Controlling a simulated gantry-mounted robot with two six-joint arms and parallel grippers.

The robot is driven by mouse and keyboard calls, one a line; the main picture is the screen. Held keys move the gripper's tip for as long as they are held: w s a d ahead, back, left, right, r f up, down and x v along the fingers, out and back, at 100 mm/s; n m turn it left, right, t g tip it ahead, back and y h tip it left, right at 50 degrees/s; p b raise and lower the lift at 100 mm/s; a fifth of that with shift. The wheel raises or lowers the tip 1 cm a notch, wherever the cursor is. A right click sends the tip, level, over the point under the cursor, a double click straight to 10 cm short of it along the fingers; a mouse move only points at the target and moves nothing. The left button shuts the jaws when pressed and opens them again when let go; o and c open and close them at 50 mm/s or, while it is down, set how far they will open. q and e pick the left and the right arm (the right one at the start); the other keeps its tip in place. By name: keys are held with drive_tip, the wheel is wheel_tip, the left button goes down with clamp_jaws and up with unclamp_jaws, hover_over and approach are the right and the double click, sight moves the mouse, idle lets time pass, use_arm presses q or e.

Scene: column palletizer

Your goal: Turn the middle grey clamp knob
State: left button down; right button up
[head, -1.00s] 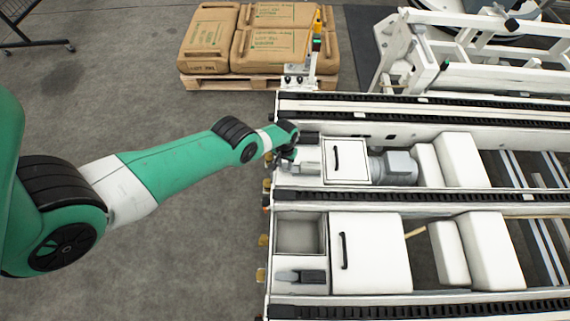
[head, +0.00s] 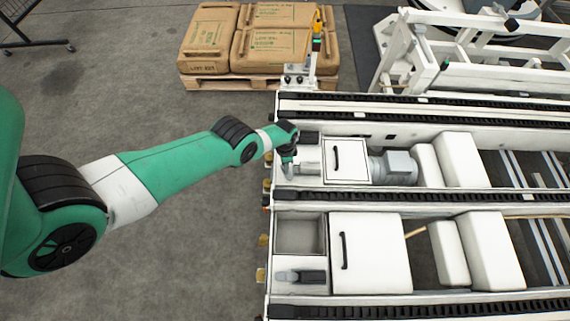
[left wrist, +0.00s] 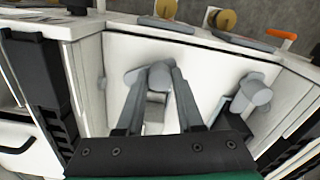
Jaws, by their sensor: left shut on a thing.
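My left gripper (head: 288,152) is at the left end of the white conveyor frame in the head view, beside a white box with a black handle. In the left wrist view, its two long fingers (left wrist: 155,80) are shut on a grey knob (left wrist: 157,73), one finger on each side. A second grey knob (left wrist: 251,94) stands to the right on the same white panel, apart from the fingers. In the head view, the gripper and wrist hide the held knob. My right gripper is not in view.
White boxes with black handles (head: 368,252) and a grey motor (head: 394,168) sit between black conveyor chains. Brass-coloured round parts (left wrist: 166,8) line the frame edge. Brown sacks (head: 272,50) lie on a pallet at the back.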

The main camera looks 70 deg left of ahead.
use_arm(q)
drive_tip(key=m, duration=0.5)
drive_tip(key=shift+m, duration=0.3)
idle(0.4)
drive_tip(key=c, duration=0.5)
unclamp_jaws()
drive_tip(key=shift+c, duration=0.2)
wheel_tip(320, 180, up, 12)
drive_tip(key=p, duration=1.1)
drive_tip(key=shift+f+p, duration=0.2)
drive_tip(key=shift+p, duration=0.15)
